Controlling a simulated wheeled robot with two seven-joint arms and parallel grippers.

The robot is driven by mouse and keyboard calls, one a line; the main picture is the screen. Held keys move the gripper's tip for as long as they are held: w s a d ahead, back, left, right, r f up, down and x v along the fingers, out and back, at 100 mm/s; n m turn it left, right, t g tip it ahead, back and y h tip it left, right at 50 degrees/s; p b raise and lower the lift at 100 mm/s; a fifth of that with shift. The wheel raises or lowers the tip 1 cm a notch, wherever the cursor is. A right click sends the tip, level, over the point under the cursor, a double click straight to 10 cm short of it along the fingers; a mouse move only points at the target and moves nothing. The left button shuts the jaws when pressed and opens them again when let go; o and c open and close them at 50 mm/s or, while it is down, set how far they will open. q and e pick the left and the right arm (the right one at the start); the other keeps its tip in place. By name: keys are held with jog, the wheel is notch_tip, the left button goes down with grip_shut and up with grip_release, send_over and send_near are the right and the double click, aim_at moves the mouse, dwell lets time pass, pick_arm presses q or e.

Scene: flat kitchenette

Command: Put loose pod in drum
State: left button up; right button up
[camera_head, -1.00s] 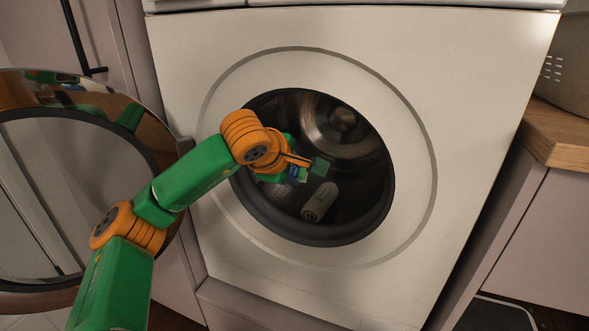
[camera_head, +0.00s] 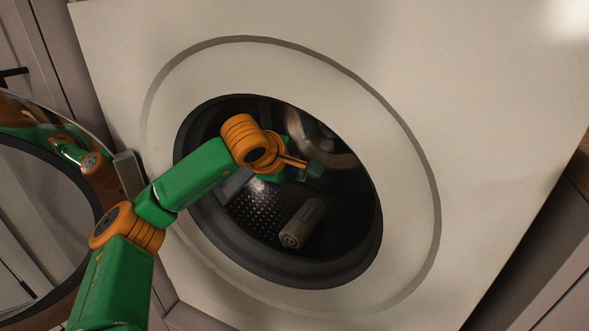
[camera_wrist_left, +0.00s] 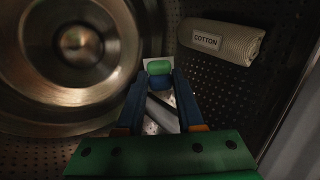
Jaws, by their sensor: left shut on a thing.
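My left gripper (camera_head: 303,173) reaches through the round opening of the washing machine into the dark drum (camera_head: 245,205). In the left wrist view its two dark blue fingers (camera_wrist_left: 160,84) are shut on a small green, blue and whitish pod (camera_wrist_left: 159,67). The pod is held at the fingertips, inside the drum and apart from the back plate. In the head view the pod is small and hard to tell from the fingers. A rolled beige cloth labelled COTTON (camera_wrist_left: 222,41) lies in the drum; it also shows below the gripper in the head view (camera_head: 303,222). My right gripper is not in view.
The white washer front (camera_head: 490,110) surrounds the opening. The dark rubber rim (camera_head: 300,272) is close to my left forearm. The open round door (camera_head: 95,180) stands at the left. A shiny metal hub (camera_wrist_left: 80,45) is at the back of the drum.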

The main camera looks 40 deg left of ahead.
pick_arm(q)
jog(key=shift+w, duration=0.2)
jog(key=o, duration=0.9)
jog(key=shift+s, duration=0.1)
